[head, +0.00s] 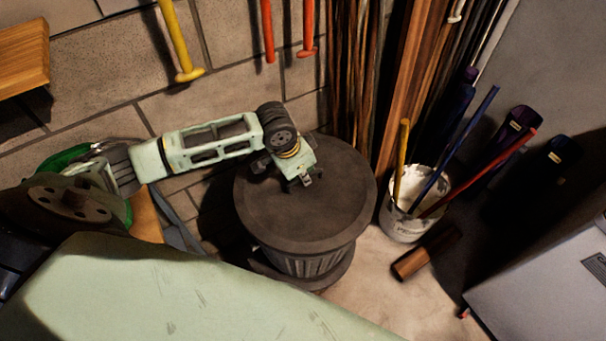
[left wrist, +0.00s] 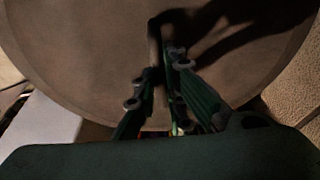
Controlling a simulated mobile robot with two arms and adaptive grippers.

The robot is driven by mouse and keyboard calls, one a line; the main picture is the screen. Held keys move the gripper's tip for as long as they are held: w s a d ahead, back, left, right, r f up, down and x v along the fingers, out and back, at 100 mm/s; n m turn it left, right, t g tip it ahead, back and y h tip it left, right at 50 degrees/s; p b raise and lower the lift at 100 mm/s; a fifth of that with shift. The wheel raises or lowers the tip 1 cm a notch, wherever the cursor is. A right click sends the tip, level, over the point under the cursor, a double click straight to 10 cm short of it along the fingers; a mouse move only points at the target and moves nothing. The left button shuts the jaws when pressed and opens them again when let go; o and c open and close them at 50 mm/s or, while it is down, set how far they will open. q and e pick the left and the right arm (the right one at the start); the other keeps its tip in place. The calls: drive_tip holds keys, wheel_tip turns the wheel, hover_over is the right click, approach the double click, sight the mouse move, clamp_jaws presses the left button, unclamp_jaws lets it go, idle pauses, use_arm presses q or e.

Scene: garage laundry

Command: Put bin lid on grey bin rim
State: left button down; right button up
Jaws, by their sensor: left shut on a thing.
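The dark round bin lid (head: 335,215) is over the grey bin (head: 312,265), whose ribbed side shows below the lid's edge. The lid looks nearly level and hides the bin's rim. I cannot tell whether the lid touches the rim all round. My left gripper (head: 303,181) is at the upper middle of the lid, shut on its handle. In the left wrist view the lid (left wrist: 80,50) fills most of the picture, and its bar-like handle (left wrist: 155,45) runs between the fingers of my left gripper (left wrist: 158,88). My right gripper is not in view.
A white bucket (head: 402,226) with several coloured sticks stands right of the bin. Long wooden boards lean on the wall behind. Dark bottles and a grey box (head: 545,270) are at the right.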

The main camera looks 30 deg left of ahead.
use_arm(q)
drive_tip(key=shift+f, duration=0.95)
idle(0.4)
drive_tip(key=c, duration=1.7)
unclamp_jaws()
drive_tip(key=shift+c, duration=0.2)
